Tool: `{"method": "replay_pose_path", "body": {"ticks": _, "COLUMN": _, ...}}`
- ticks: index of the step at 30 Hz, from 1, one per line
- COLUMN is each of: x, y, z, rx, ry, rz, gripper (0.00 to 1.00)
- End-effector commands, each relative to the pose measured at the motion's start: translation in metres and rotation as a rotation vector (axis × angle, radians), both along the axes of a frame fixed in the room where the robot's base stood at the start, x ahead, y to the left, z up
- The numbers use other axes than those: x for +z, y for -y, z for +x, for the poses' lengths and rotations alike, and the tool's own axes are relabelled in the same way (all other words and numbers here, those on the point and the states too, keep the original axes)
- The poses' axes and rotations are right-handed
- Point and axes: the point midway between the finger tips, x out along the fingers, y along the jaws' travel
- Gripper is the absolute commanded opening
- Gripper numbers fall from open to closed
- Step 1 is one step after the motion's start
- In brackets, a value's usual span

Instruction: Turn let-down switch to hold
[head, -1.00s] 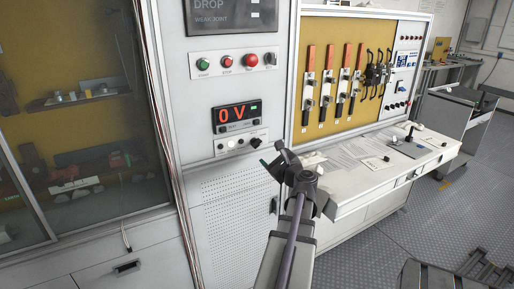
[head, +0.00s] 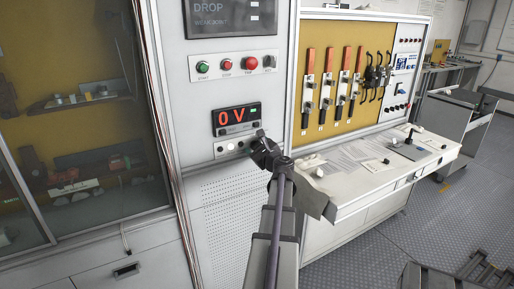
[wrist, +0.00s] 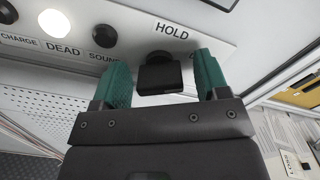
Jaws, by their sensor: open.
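The let-down switch (wrist: 159,74) is a black knob on the light panel strip, just below the printed word HOLD in the wrist view. My gripper (wrist: 163,68) has two green fingers spread apart, one on each side of the knob. I cannot tell whether either finger touches it. The right finger covers part of another label, and the knob's pointing direction is unclear. In the head view my gripper (head: 262,148) is at the right end of the strip (head: 220,149) and hides the switch.
A lit white lamp (wrist: 55,24) and a dark button (wrist: 104,35) sit left of the switch, near labels CHARGE, DEAD and SOUND. The red display (head: 236,118) above reads 0 V. A white desk (head: 345,185) with papers stands to the right.

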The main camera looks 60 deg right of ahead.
Motion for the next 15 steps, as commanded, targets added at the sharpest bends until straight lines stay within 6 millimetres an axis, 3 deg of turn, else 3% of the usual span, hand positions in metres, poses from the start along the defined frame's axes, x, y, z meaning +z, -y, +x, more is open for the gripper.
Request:
{"method": "replay_pose_path", "body": {"ticks": 2, "x": 0.0000, "y": -0.0001, "z": -0.0002, "rx": 0.000, "ry": 0.000, "rz": 0.000, "gripper": 0.64}}
{"method": "replay_pose_path", "body": {"ticks": 15, "x": 0.0000, "y": -0.0002, "z": -0.0002, "rx": 0.001, "ry": 0.000, "rz": 0.000, "gripper": 0.22}}
